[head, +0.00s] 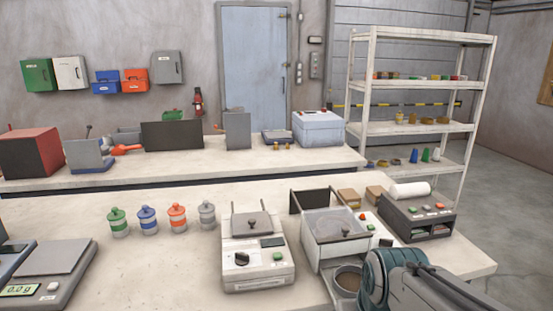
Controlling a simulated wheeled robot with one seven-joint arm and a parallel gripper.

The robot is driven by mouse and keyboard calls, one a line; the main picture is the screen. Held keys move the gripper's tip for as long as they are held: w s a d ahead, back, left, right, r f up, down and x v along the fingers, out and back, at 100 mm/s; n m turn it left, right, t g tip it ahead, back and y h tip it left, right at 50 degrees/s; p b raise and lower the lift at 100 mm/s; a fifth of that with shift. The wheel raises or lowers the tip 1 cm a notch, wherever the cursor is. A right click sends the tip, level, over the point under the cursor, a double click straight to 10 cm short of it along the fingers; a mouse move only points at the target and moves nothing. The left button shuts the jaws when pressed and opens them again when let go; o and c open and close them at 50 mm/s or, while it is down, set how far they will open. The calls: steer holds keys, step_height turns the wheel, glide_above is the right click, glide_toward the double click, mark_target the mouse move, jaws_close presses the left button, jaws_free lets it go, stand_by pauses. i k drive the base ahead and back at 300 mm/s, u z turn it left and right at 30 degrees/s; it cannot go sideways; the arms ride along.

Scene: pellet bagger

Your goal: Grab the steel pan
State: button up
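A round metal pan (348,281) with a brown inside sits at the front of the white machine with a clear lid (337,226), near the table's front edge. It looks like the steel pan, but I cannot tell whether the brown is its contents. My arm, with a teal joint, reaches in from the lower right and ends just right of the pan, partly covering its right side. My gripper's fingers do not show, so I cannot see whether they touch the pan.
A white sealer-like machine (258,262) stands left of the pan. A dark unit with a white roll (418,212) stands behind my arm. Several coloured jars (147,219) and a scale (50,270) are further left, with bare table (150,270) between.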

mark_target(347, 278)
steer(key=u, duration=0.4)
steer(key=k, duration=0.35)
steer(key=z, duration=0.65)
steer(key=i, duration=0.5)
steer(key=z, duration=1.7)
steer(key=i, duration=1.35)
steer(key=u, duration=0.9)
